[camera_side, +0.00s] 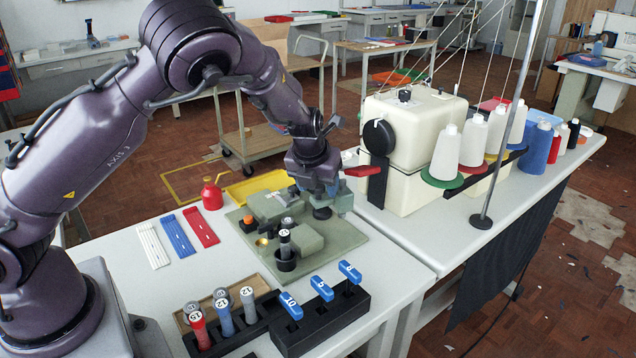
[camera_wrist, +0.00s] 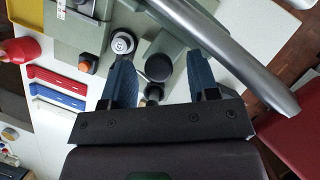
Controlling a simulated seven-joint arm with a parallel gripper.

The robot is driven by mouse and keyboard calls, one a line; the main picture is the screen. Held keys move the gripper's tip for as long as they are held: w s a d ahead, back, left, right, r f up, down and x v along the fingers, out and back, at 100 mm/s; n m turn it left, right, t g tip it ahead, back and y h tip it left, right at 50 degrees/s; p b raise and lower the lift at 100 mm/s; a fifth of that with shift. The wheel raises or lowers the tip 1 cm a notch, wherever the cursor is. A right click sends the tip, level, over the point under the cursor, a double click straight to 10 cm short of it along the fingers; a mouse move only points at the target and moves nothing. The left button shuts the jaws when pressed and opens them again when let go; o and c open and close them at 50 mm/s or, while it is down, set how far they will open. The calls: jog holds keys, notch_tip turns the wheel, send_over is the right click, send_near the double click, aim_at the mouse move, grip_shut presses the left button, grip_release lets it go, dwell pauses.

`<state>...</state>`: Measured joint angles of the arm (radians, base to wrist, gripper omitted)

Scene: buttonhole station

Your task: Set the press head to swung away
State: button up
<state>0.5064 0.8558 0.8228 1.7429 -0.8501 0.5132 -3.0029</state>
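The buttonhole station has a grey-green base plate (camera_side: 352,240) with green blocks on it. The press head seems to be the green part (camera_side: 343,201) beside my gripper, partly hidden by it; how it is swung I cannot tell. My gripper (camera_side: 322,205) points down over the station's back right. In the wrist view, its two blue fingers (camera_wrist: 162,85) are spread, with a black round knob (camera_wrist: 158,68) seen between them and gaps on both sides. A grey bar (camera_wrist: 230,55) runs past the right finger. A red handle (camera_side: 362,171) sticks out right of my gripper.
A labelled grey peg (camera_side: 285,240) stands in a black cup on the station. White, blue and red strips (camera_side: 178,236) and a red oil can (camera_side: 212,195) lie left. Racks with numbered pegs and blue pieces (camera_side: 322,288) stand in front. A cream sewing machine (camera_side: 415,135) stands close right.

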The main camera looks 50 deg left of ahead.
jog(key=v, duration=1.3)
jog(key=shift+a, duration=0.1)
